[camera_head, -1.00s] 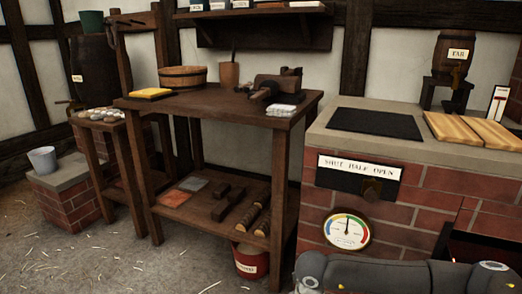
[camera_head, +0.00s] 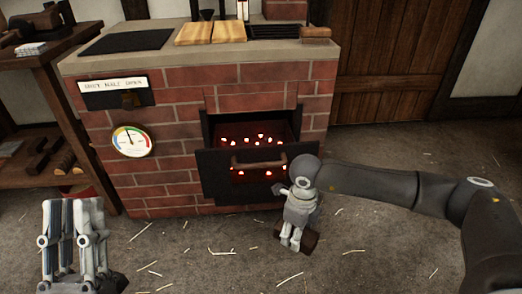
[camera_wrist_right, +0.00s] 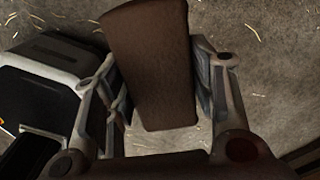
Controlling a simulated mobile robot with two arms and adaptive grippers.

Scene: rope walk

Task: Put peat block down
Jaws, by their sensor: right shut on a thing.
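The peat block (camera_wrist_right: 150,65) is a dark brown slab. In the right wrist view it sits between the two fingers of my right gripper (camera_wrist_right: 160,95), which is shut on it. In the head view my right gripper (camera_head: 292,238) points down in front of the brick stove, and the block (camera_head: 310,241) shows partly behind its fingers, low near the straw-strewn floor. I cannot tell whether the block touches the floor. My left gripper (camera_head: 75,222) is at the lower left with its fingers upward, holding nothing that I can see; its opening is unclear.
The brick stove (camera_head: 180,190) has an open firebox (camera_head: 262,132) with glowing embers. Its dark door (camera_head: 225,172) hangs in front, close to my right gripper. A wooden workbench (camera_head: 60,45) stands at left. The floor (camera_head: 200,260) between my grippers is clear apart from straw.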

